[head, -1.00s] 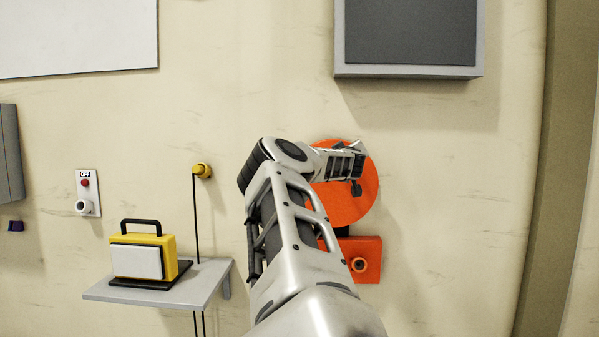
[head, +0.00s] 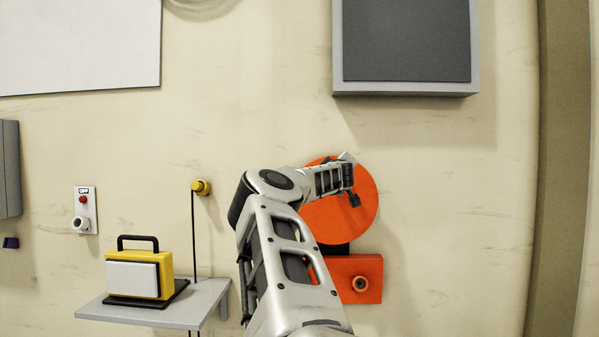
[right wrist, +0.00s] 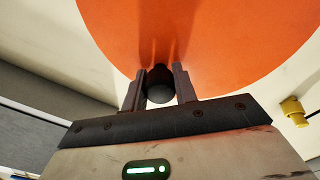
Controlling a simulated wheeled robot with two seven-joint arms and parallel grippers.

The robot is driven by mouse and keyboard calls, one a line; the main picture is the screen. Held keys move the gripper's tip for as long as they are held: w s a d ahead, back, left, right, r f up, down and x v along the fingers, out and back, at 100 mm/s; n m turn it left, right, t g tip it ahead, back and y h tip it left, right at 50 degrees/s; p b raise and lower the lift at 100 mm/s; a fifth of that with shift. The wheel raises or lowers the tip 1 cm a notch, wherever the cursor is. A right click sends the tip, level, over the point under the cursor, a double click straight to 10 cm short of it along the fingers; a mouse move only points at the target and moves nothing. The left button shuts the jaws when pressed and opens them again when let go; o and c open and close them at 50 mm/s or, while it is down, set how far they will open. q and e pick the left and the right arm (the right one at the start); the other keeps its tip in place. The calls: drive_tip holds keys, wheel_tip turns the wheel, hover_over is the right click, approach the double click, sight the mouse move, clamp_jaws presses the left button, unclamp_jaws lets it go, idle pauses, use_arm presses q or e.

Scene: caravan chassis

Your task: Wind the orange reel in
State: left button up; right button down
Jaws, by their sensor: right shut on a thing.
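The orange reel (head: 352,215) is a flat round disc on the wall, above an orange box (head: 366,269) with a round orange fitting on its front. The disc fills the upper part of the right wrist view (right wrist: 225,45). My right gripper (head: 347,160) reaches in front of the disc's upper edge. In the right wrist view it is shut on a dark round knob (right wrist: 160,91) at the disc's face, with one finger on each side. My forearm hides the disc's lower left. My left gripper is not in view.
A grey panel box (head: 407,88) sticks out above the reel. At left, a grey shelf (head: 208,300) carries a yellow case (head: 166,276). A yellow knob (head: 201,187) with a dark cord and an OFF switch plate (head: 86,211) are on the wall. Bare wall lies right of the reel.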

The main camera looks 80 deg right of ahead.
drive_tip(key=c, duration=1.1)
unclamp_jaws()
drive_tip(key=shift+w, duration=0.15)
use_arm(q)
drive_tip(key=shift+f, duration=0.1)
use_arm(e)
drive_tip(key=shift+a+f+b, duration=0.1)
drive_tip(key=shift+a+b, duration=0.45)
drive_tip(key=shift+a, duration=0.1)
use_arm(q)
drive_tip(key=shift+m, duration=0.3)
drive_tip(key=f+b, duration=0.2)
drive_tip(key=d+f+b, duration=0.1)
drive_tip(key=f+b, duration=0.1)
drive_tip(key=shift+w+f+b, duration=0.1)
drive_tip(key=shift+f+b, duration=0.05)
drive_tip(key=shift+b, duration=0.15)
use_arm(e)
drive_tip(key=s+a, duration=0.1)
drive_tip(key=a, duration=1.3)
drive_tip(key=shift+s+a, duration=0.3)
drive_tip(key=shift+s, duration=0.1)
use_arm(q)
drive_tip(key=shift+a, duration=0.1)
